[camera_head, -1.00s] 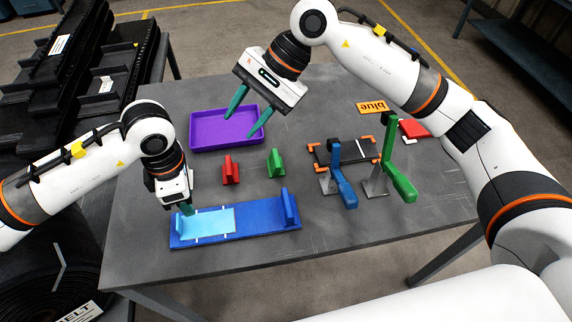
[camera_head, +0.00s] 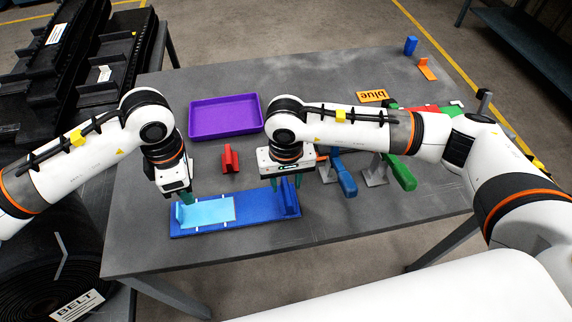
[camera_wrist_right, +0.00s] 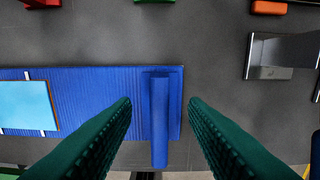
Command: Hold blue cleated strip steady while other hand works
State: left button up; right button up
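The blue cleated strip (camera_head: 250,220) lies flat near the table's front edge, with a light-blue patch (camera_head: 207,212) on its left part. Its right cleat (camera_wrist_right: 160,120) stands between the fingers of my right gripper (camera_wrist_right: 160,125), which is open with a gap on each side. In the head view my right gripper (camera_head: 288,182) points down over that cleat.
A purple tray (camera_head: 192,133) and a red upright piece (camera_head: 230,160) stand behind the strip. Blue-handled (camera_head: 343,176) and green-handled (camera_head: 398,172) clamps stand to the right. An orange label reading "blue" (camera_head: 372,96) lies farther back. The front right table is clear.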

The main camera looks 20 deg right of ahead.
jog(key=shift+f, duration=1.45)
grip_shut()
